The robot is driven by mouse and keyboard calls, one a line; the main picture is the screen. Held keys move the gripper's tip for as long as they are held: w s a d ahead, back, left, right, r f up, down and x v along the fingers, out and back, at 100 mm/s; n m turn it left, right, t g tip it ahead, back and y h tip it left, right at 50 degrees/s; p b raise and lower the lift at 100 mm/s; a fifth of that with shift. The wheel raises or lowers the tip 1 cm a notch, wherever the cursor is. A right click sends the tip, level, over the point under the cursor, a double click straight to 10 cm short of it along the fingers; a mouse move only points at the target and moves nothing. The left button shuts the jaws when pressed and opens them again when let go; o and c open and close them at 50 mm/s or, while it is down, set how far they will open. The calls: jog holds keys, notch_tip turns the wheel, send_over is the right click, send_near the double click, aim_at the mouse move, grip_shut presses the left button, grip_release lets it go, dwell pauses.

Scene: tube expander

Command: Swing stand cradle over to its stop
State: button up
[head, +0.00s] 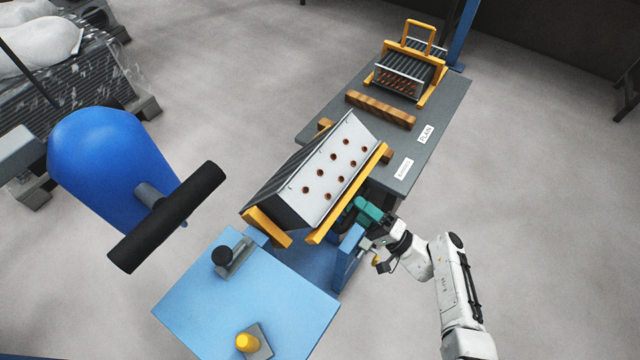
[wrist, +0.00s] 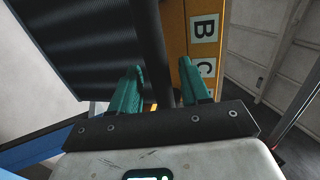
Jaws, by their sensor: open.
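The stand cradle (head: 268,228) has a yellow frame and sits tilted between the blue stand and the grey table. It holds a finned block with a pale plate (head: 335,172) pierced by several copper-rimmed holes. My gripper (head: 362,208) is at the cradle's lower right side, just under the yellow rail. In the wrist view, the teal fingers (wrist: 162,75) are open on either side of a dark bar (wrist: 150,40). Whether they touch it cannot be told. A yellow part (wrist: 188,30) with letters B and C stands beside the bar. The cradle's stop cannot be made out.
A blue machine body (head: 105,150) with a black cross roller (head: 168,217) stands at the left. A blue bench top (head: 245,300) with a black knob and a yellow knob is in front. The grey table (head: 450,100) carries another finned block (head: 405,75) and a wooden bar (head: 380,109).

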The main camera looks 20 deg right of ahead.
jog(key=b+v, duration=0.1)
jog(key=v, duration=0.5)
dwell(0.4)
dwell(0.4)
jog(key=s+a+f+n+g+h, duration=0.1)
jog(key=s+a+f+n+g, duration=0.7)
jog(key=s+g, duration=0.5)
jog(key=s+d+r+n+g+h, duration=0.2)
jog(key=s+d+r+h, duration=0.6)
jog(key=h, duration=0.4)
notch_tip(320, 180, up, 2)
jog(key=shift+s+d+r+g, duration=0.2)
jog(key=shift+s+d+g, duration=0.05)
jog(key=shift+d+g, duration=0.5)
jog(key=shift+a, duration=0.1)
